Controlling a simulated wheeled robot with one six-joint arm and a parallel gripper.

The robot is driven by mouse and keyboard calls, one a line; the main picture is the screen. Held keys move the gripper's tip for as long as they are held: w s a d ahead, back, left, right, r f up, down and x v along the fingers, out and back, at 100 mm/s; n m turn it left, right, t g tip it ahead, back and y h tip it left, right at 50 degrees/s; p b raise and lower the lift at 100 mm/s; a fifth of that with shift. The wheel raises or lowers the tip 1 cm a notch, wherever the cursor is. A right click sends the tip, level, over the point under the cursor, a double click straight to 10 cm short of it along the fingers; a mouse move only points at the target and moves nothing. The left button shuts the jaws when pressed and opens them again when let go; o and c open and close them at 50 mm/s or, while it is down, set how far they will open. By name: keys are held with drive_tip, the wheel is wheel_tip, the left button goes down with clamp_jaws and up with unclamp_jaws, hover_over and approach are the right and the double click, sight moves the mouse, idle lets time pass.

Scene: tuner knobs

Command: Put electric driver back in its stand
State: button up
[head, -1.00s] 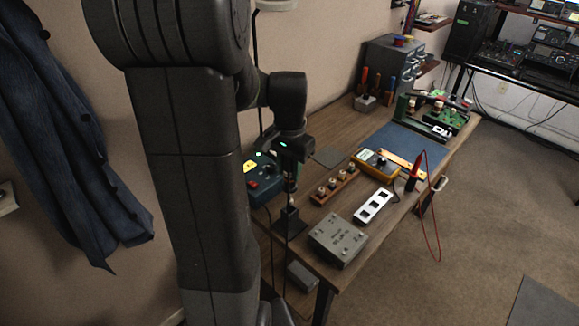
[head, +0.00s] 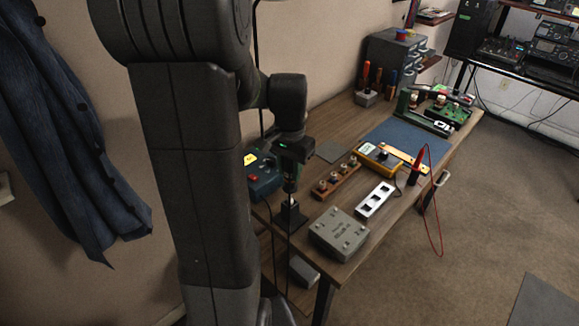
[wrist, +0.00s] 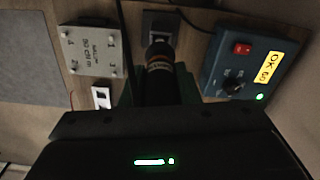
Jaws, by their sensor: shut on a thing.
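My gripper (head: 292,160) is shut on the electric driver (head: 290,182), a slim dark tool held upright, tip down. In the wrist view the driver (wrist: 160,72) shows as a dark cylinder with an orange and pale band. The stand (head: 291,216), a small black block, is at the near left edge of the bench, just under the driver. It also shows in the wrist view (wrist: 154,28), beyond the driver's end. I cannot tell whether the tip is in the stand or just above it.
A dark cable (head: 272,235) hangs near the stand. The wall is close on the left.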

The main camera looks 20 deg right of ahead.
sight(289, 183)
drive_tip(key=shift+f+b, duration=1.8)
drive_tip(key=shift+f, duration=0.85)
drive_tip(key=o, duration=1)
drive_tip(key=shift+o, duration=0.2)
drive_tip(key=shift+r, duration=0.1)
wheel_tip(289, 183, up, 14)
drive_tip(key=shift+f, duration=0.15)
drive_tip(key=shift+f, duration=0.15)
